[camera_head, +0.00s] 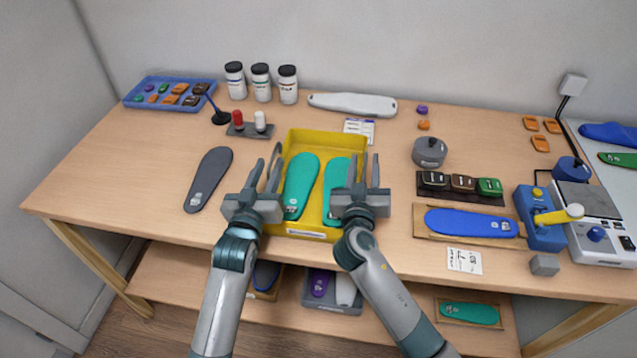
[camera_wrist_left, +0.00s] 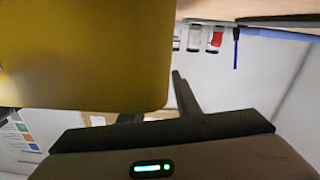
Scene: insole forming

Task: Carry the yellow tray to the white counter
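The yellow tray (camera_head: 324,139) lies on the wooden table, near the middle front. It holds two teal insoles, a left one (camera_head: 301,185) and a right one (camera_head: 335,182). My left gripper (camera_head: 264,172) is at the tray's left side, its fingers apart. In the left wrist view the tray (camera_wrist_left: 85,55) fills the upper left and hides part of one finger; the other finger (camera_wrist_left: 185,95) shows beside it. My right gripper (camera_head: 363,172) is at the tray's right side, fingers apart, near the right wall. Contact with the walls cannot be told. The white counter (camera_head: 625,178) is partly visible at the far right.
A dark grey insole (camera_head: 209,178) lies left of the tray. A grey round pot (camera_head: 429,151), a blue insole (camera_head: 470,222) on a board and a blue-and-white machine (camera_head: 590,212) stand to the right. Jars (camera_head: 261,83) and a blue tray (camera_head: 170,91) are at the back.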

